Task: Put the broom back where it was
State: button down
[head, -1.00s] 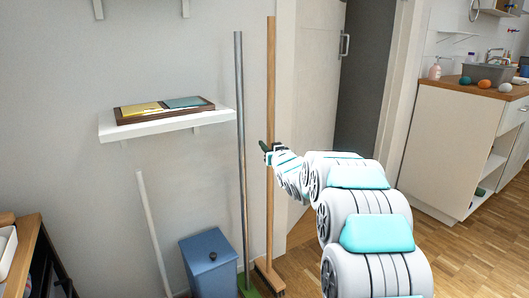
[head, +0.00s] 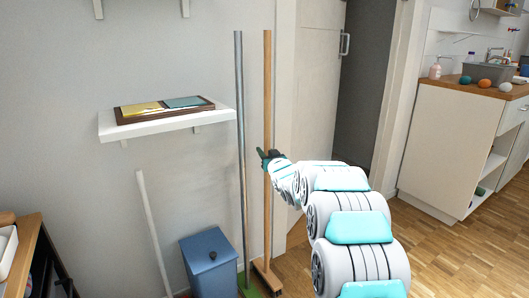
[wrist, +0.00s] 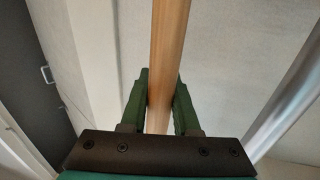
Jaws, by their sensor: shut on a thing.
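The broom (head: 267,90) has a long light-wood handle and stands nearly upright against the wall, just left of the door frame. Its head (head: 267,279) is low, by the floor, to the right of a green piece. My gripper (head: 270,158) is shut on the broom's handle around mid-height. In the wrist view the handle (wrist: 168,50) runs between the two green fingers (wrist: 160,103). A grey pole (head: 240,120) stands close to the left of the broom.
A blue bin (head: 210,265) and a white stick (head: 153,230) are left of the poles. A white shelf (head: 215,120) holds a tray. The door (head: 312,90) is right of the broom. A wooden-topped cabinet (head: 450,150) stands farther right. Wooden floor is clear between.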

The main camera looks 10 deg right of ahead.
jog(key=c, duration=0.7)
grip_release()
jog(key=shift+o, duration=0.2)
jog(key=shift+s+d+r, duration=0.1)
jog(key=shift+s, duration=0.35)
jog(key=s+d, duration=0.1)
jog(key=s, duration=1)
jog(key=shift+d+b, duration=0.4)
jog(key=s+d+f+m+g+h, duration=0.15)
jog(key=s+f+g, duration=0.35)
jog(key=s, duration=0.9)
jog(key=s+f+m+g+h, duration=0.1)
jog(key=s+f+g+h, duration=0.4)
jog(key=s, duration=0.9)
jog(key=s+a+g+y, duration=0.1)
jog(key=s+g, duration=0.3)
jog(key=s, duration=1.1)
jog(key=s+a+g+y, duration=0.2)
jog(key=s+g, duration=0.3)
jog(key=s, duration=1.1)
jog(key=shift+a+g, duration=0.3)
jog(key=shift+a, duration=0.2)
